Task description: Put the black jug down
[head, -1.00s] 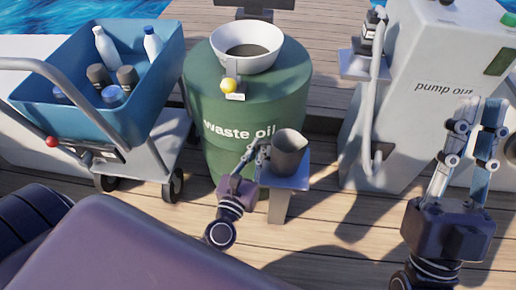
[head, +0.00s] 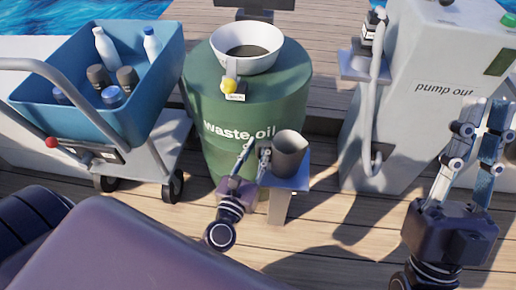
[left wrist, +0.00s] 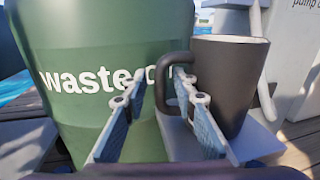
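The black jug (head: 288,155) stands upright on a small grey stand (head: 292,182) beside the green waste oil drum. It also shows in the left wrist view (left wrist: 232,80), with its handle at its left side. My left gripper (head: 255,151) is open at the jug's left side. In the left wrist view its fingers (left wrist: 162,97) are spread, with the handle between them; whether either touches it I cannot tell. My right gripper (head: 484,112) is raised at the far right, open and empty, away from the jug.
The green drum (head: 222,145) carries a white funnel (head: 225,40) and a yellow knob (head: 229,86). A blue cart bin (head: 60,120) with several bottles stands left. The pump out cabinet (head: 420,120) with a hose stands right. Bare deck (head: 325,225) lies in front.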

